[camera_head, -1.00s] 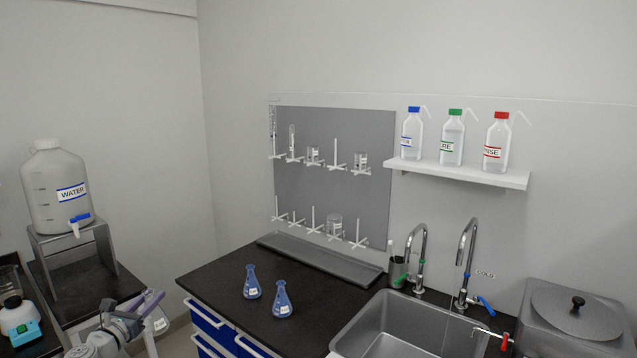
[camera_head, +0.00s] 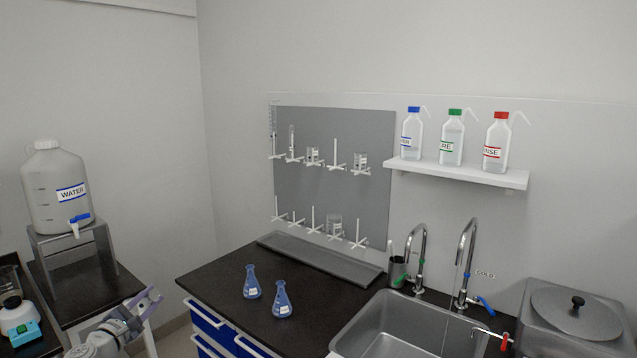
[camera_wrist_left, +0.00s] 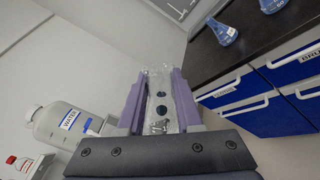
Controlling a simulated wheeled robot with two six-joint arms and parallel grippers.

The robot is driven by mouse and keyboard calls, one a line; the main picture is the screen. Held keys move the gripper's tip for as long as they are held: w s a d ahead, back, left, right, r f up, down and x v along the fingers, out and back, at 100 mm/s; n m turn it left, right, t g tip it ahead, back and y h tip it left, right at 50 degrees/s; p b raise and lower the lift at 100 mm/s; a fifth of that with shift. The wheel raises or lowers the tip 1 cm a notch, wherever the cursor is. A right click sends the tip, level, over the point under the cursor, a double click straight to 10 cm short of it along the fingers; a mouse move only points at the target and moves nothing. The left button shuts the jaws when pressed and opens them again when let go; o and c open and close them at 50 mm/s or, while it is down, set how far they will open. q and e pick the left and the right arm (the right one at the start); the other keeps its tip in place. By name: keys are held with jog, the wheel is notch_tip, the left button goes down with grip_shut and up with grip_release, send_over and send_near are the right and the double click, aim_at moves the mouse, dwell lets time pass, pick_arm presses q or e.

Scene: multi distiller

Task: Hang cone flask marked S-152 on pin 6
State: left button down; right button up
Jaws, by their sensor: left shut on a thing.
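My left gripper (camera_head: 147,299) is at the lower left in the head view, left of the black counter. In the left wrist view its purple fingers (camera_wrist_left: 158,102) are shut on a clear glass vessel (camera_wrist_left: 160,80); its marking cannot be read and its outline is faint. Two blue cone flasks (camera_head: 252,282) (camera_head: 282,300) stand upright on the counter, apart from the gripper, their labels too small to read. The grey pegboard (camera_head: 335,185) on the wall has two rows of white pins, several bare and others with glassware. Pin numbers are not legible. My right gripper is not in view.
A grey drip tray (camera_head: 320,262) lies below the pegboard. A sink (camera_head: 405,330) with two taps is at the right, under a shelf (camera_head: 455,173) of wash bottles. A water carboy (camera_head: 57,190) stands at the left. The counter (camera_head: 225,275) around the flasks is clear.

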pick_arm(q)
jog(key=m, duration=0.6)
jog(key=shift+m, duration=0.8)
jog(key=m, duration=0.9)
jog(key=shift+m, duration=1.1)
jog(key=m, duration=0.6)
jog(key=shift+m, duration=0.4)
jog(key=shift+r, duration=0.1)
